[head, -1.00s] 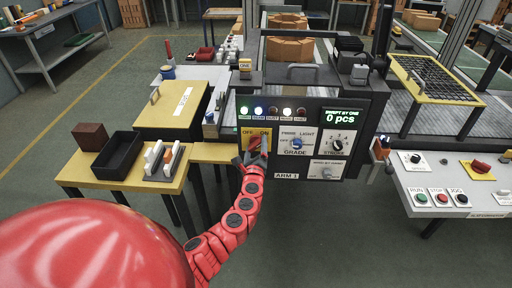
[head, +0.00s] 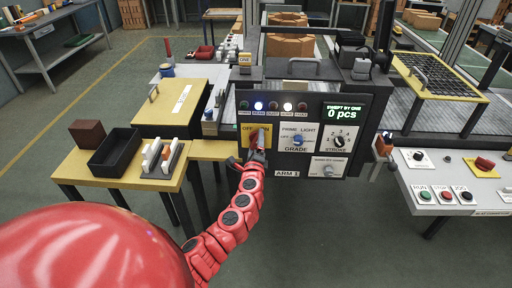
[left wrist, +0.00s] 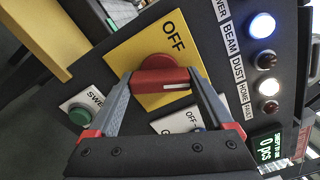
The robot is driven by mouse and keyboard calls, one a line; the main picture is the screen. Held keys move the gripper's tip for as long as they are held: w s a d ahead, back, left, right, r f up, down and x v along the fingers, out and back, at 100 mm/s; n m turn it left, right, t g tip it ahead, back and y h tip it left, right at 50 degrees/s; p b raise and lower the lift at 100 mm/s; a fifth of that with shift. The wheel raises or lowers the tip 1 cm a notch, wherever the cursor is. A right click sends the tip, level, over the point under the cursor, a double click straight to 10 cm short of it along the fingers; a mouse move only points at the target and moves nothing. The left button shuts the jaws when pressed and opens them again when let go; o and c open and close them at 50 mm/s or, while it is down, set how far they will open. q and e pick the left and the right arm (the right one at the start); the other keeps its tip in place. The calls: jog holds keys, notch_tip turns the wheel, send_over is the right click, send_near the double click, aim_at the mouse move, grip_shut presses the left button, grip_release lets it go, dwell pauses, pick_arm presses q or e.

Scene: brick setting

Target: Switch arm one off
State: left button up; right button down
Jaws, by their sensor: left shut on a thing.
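The panel labelled ARM 1 (head: 287,173) carries a yellow plate (left wrist: 122,58) marked OFF and ON, with a red rotary knob (left wrist: 160,82) on it. In the left wrist view OFF is readable and ON is hidden by my gripper. My left gripper (head: 255,146) is shut on the knob, its fingers on either side (left wrist: 158,92). The knob bears a white mark. On the lamp row, the leftmost lamp (head: 244,105) is dark, the blue BEAM lamp (head: 259,106) and the white HOME lamp (head: 288,106) are lit. My right gripper is not in view.
GRADE (head: 297,140) and STROKE (head: 339,141) dials sit right of the plate; a green button (left wrist: 80,116) is near the gripper. The display (head: 345,111) reads 0 pcs. A yellow table with a black tray (head: 116,151) stands left. Floor in front is clear.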

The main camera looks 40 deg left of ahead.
pick_arm(q)
jog(key=n+b, duration=0.1)
jog(key=n, duration=0.1)
jog(key=n+b, duration=0.1)
jog(key=shift+f+n, duration=0.2)
jog(key=shift+n, duration=0.2)
jog(key=n+b, duration=0.3)
jog(key=shift+n, duration=0.3)
jog(key=n+b, duration=0.4)
jog(key=n, duration=0.2)
jog(key=shift+r+n+b, duration=0.1)
jog(key=shift+n+b, duration=0.2)
jog(key=shift+n, duration=0.1)
jog(key=o, duration=1.1)
jog(key=shift+o, duration=0.2)
